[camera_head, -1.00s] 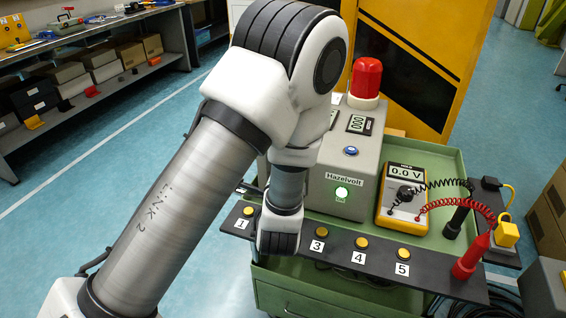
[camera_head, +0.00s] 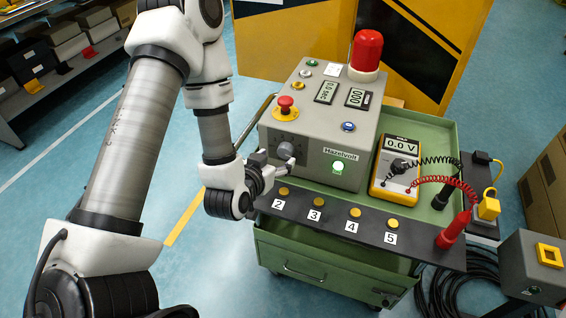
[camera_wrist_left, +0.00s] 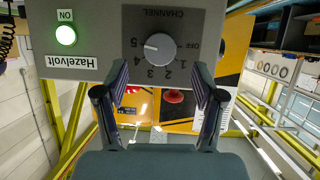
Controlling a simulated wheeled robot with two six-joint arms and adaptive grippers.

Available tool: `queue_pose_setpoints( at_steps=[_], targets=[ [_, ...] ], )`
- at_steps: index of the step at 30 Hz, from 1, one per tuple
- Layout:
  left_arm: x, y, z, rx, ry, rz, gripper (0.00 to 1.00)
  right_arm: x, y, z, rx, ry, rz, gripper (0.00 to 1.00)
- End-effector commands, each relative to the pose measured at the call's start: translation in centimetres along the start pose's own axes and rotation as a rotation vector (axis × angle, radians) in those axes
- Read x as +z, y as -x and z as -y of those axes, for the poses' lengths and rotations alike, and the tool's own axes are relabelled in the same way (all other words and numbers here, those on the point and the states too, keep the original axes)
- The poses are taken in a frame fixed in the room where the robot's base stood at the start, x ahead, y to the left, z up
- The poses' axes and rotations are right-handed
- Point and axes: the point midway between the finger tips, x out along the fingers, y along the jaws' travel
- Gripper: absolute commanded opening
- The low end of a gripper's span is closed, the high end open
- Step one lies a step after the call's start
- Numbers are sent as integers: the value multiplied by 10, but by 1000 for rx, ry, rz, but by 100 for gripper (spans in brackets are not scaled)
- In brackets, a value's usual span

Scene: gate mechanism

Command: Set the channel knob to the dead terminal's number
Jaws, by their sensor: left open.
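The channel knob (camera_wrist_left: 155,47) is a grey round dial on the grey box (camera_head: 320,130) marked Hazelvolt. In the wrist view, which is upside down, its white mark points to about 5. OFF and numbers 1 to 5 ring it. My left gripper (camera_head: 273,163) is open in front of the knob; in the wrist view its fingers (camera_wrist_left: 160,97) are spread apart with nothing between them. Yellow terminals 2 (camera_head: 284,191), 3 (camera_head: 319,202), 4 (camera_head: 355,212) and 5 (camera_head: 393,223) line the black strip; terminal 1 is hidden by my gripper. The yellow meter (camera_head: 396,168) reads 0.0 V. My right gripper is not in view.
A red emergency button (camera_head: 286,103) and a red beacon (camera_head: 366,52) are on the box. The green lamp (camera_head: 338,167) is lit. Red (camera_head: 453,229) and black (camera_head: 445,193) probes stand upright at the right of the green cart (camera_head: 330,249).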

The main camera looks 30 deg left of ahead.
Motion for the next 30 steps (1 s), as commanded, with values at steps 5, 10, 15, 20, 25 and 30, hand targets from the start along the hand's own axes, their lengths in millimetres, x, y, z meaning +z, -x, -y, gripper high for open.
queue_pose_setpoints(
  at_steps=[5, 10, 15, 20, 25, 30],
  targets=[
    [2, -32, 0, -1, -2, -5, 69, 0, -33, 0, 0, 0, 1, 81],
    [-1, -49, 0, -1, -3, 0, 69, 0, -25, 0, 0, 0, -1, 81],
    [0, -51, 0, -1, -2, 0, 69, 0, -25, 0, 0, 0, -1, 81],
    [0, -51, 0, -1, -2, 0, 41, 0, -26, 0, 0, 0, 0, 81],
    [0, -51, 0, -1, -2, 0, 9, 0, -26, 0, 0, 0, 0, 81],
    [0, -51, 0, 0, 2, -1, 9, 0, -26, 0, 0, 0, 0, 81]
  ],
)
